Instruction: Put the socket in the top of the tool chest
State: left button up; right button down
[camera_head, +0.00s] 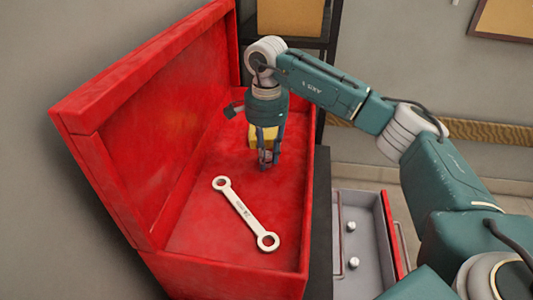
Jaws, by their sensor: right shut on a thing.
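The red tool chest (288,262) stands with its lid raised at the left and its top compartment open. My right gripper (266,166) points down inside this top compartment, toward its far end. It is shut on a small greyish thing (266,156), which seems to be the socket; the fingers hide most of it. I cannot tell whether it touches the compartment floor. My left gripper is out of view.
A wrench (242,212) lies on the compartment floor, nearer than the gripper. A yellow thing (263,136) shows partly behind the fingers. At the right an open drawer (376,235) holds two small silvery pieces. Shelving stands behind the chest.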

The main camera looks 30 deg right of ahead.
jog(key=shift+f, duration=0.15)
jog(key=c, duration=1.5)
grip_release()
jog(key=shift+o, duration=0.2)
jog(key=shift+r, duration=0.4)
notch_tip(320, 180, up, 5)
jog(key=shift+f+b, duration=0.2)
jog(key=shift+b, duration=0.9)
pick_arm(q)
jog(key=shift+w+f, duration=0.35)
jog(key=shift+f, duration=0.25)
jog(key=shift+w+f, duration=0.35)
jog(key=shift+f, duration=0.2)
pick_arm(e)
notch_tip(320, 180, up, 7)
